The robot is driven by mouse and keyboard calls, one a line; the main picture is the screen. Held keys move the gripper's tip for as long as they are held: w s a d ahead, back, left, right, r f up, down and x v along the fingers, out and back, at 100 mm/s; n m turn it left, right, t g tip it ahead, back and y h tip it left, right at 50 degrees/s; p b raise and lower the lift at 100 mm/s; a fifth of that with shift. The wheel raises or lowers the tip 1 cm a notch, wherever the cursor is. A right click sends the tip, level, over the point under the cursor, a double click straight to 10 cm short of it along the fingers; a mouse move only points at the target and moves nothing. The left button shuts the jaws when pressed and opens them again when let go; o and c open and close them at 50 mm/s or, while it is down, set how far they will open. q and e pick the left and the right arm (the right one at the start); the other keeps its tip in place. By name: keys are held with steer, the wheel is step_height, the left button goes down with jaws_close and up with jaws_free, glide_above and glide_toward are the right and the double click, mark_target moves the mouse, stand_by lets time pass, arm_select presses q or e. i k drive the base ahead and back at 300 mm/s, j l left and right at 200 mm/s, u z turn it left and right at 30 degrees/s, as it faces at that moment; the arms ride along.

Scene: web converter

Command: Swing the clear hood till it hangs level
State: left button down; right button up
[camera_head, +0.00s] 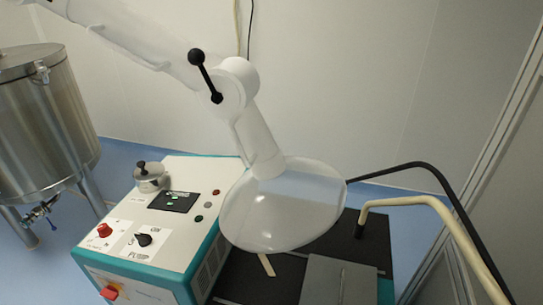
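The clear hood (283,212) is a see-through round dish at the lower end of a jointed white extraction arm (140,42). The arm comes in from the upper left and bends down at a joint (238,85) with a black ball-ended lever (205,75). The hood hangs over the machine's dark bed, and its round rim looks tilted, higher at the right than at the left. The hood's short neck (257,140) leans down to the right. Neither of my grippers shows in this view, and nothing is seen touching the hood.
A white and teal control box (160,220) with knobs and a red button stands left of the hood. A steel tank (45,120) stands far left. A black hose (425,168) and a cream pipe (420,201) arch at the right.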

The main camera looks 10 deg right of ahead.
mark_target(287, 212)
steer(key=i+j+z, duration=0.1)
steer(key=j+z, duration=0.3)
steer(key=j, duration=0.5)
steer(key=j+z, duration=0.35)
steer(key=j, duration=0.5)
